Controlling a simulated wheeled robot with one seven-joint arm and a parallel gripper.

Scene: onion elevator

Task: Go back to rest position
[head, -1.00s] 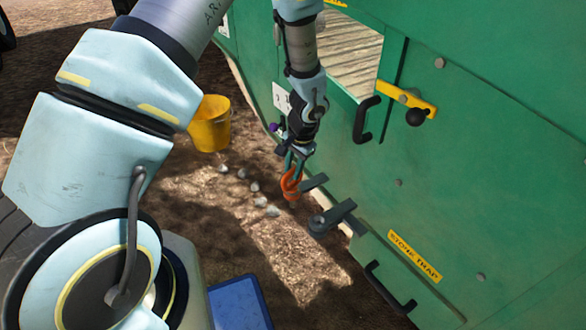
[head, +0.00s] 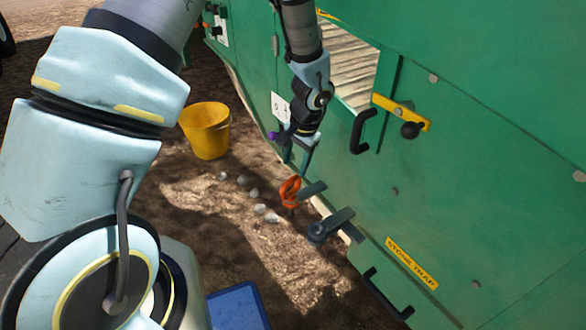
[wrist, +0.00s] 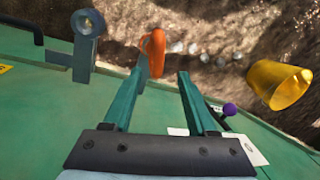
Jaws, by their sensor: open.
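My gripper (head: 298,158) is in front of the green machine wall (head: 480,170), pointing down. Its two green fingers (wrist: 155,100) stand apart in the wrist view with nothing between them. An orange clip or hook (head: 290,192) hangs at a dark grey lever bracket on the lower wall, just below and apart from my fingertips. In the wrist view the orange piece (wrist: 154,52) shows beyond the left finger. I cannot tell exactly how it is fixed to the bracket.
A yellow bucket (head: 206,130) stands on the dirt to the left, with several pale stones (head: 254,193) nearby. A second dark lever (head: 328,228), black handles (head: 362,130) and a yellow latch (head: 402,110) stick out from the wall. A blue box (head: 236,306) is at the bottom.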

